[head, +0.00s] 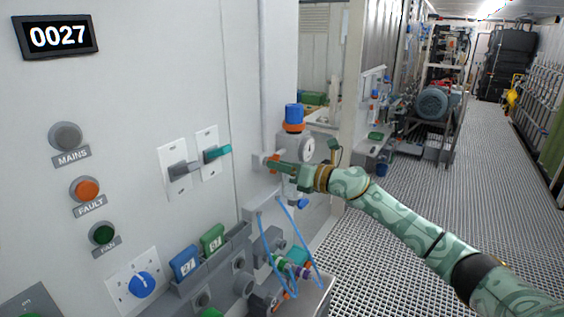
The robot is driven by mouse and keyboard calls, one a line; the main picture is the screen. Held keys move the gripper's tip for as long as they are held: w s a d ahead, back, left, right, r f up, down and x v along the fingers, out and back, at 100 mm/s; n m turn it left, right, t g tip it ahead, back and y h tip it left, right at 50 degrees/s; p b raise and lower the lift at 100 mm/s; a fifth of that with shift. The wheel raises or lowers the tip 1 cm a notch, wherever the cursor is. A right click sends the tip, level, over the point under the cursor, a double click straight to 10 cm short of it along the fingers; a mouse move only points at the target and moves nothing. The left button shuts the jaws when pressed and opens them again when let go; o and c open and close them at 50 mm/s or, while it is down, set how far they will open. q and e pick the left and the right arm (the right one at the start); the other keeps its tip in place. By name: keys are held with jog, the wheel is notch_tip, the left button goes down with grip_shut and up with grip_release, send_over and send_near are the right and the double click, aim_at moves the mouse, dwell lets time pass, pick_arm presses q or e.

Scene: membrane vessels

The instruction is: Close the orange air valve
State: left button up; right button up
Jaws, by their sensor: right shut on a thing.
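The orange air valve (273,163) is on the pale pipe fitting left of the pressure gauge, in the middle of the head view. Only a small orange part shows; my gripper hides the rest. My right arm, green-patterned, reaches in from the lower right. My right gripper (281,168) is shut on the orange valve handle. The handle's exact angle cannot be told. My left gripper does not show.
A blue-capped regulator with an orange ring (294,118) and a round gauge (307,148) stand close above my gripper. Blue hoses (268,250) hang below. The wall panel (120,120) with switches is left. The grated aisle (440,210) at right is clear.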

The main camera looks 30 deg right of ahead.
jog(key=shift+m+p, duration=4.7)
jog(key=shift+m, duration=2)
jog(key=o, duration=0.6)
jog(key=shift+d, duration=0.1)
jog(key=b+v, duration=0.4)
jog(key=v, duration=1.2)
jog(key=shift+s, duration=0.2)
